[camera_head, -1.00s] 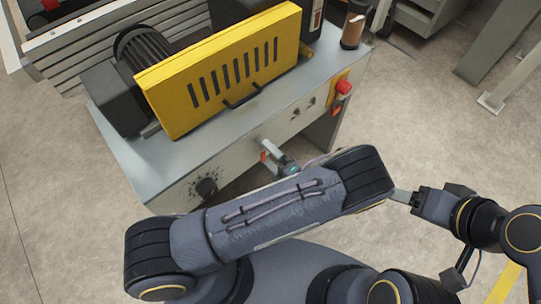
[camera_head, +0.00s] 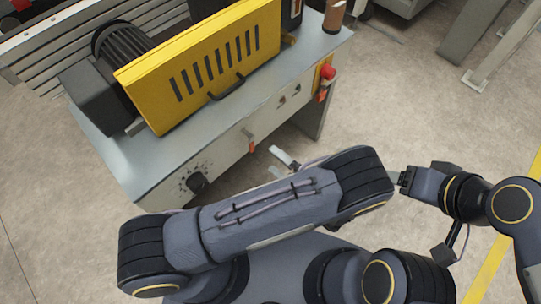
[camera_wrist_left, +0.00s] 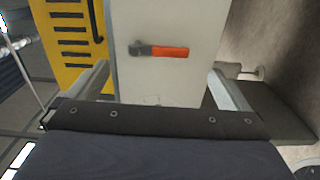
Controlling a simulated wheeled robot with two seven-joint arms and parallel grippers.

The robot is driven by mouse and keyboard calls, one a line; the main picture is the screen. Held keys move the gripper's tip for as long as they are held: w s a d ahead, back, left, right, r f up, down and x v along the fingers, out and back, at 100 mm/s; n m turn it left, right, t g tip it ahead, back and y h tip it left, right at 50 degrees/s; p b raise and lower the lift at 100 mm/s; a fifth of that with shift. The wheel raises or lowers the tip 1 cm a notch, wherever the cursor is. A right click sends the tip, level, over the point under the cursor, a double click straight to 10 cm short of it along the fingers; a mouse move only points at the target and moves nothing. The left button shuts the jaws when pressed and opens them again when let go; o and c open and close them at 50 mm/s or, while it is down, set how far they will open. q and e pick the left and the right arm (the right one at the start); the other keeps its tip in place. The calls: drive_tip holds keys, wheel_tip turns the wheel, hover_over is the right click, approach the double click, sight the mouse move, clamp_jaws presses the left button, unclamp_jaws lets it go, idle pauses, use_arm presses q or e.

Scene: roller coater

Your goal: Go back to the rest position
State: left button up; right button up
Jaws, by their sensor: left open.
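My left gripper (camera_head: 284,158) shows partly beyond my forearm in the head view, in front of the roller coater's grey cabinet (camera_head: 225,165). In the left wrist view, the left gripper (camera_wrist_left: 158,72) has its two fingers wide apart with nothing between them. A lever with a red-orange grip (camera_wrist_left: 168,52) is on the pale cabinet face beyond the fingers, apart from them. The same lever (camera_head: 252,145) shows small in the head view. My right gripper (camera_head: 402,178) is at the right, partly hidden behind my left arm; its fingers cannot be made out.
A yellow slotted guard (camera_head: 205,65) and a dark motor (camera_head: 95,97) sit on the cabinet. Floor (camera_head: 400,100) is clear at right.

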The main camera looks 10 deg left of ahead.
idle(0.6)
use_arm(q)
drive_tip(key=s+a+r+m+g+h, duration=0.2)
drive_tip(key=s+a+r+m+h, duration=0.2)
drive_tip(key=a+r+m+h, duration=0.35)
drive_tip(key=s+a+r+m+g+h, duration=0.2)
drive_tip(key=s+a+r+m+h, duration=0.25)
drive_tip(key=r+m, duration=0.55)
drive_tip(key=s+a+r+m+g+h, duration=0.2)
drive_tip(key=s+a+r+m+h, duration=0.2)
drive_tip(key=a+r+m+h, duration=0.45)
drive_tip(key=d+r+y+p, duration=0.2)
drive_tip(key=d+r+p, duration=0.1)
drive_tip(key=r+p, duration=0.9)
drive_tip(key=shift+r+m+t+p, duration=0.2)
drive_tip(key=shift+m+t+p, duration=0.1)
drive_tip(key=shift+p, duration=0.75)
drive_tip(key=shift+s+y, duration=0.1)
drive_tip(key=shift+y, duration=0.15)
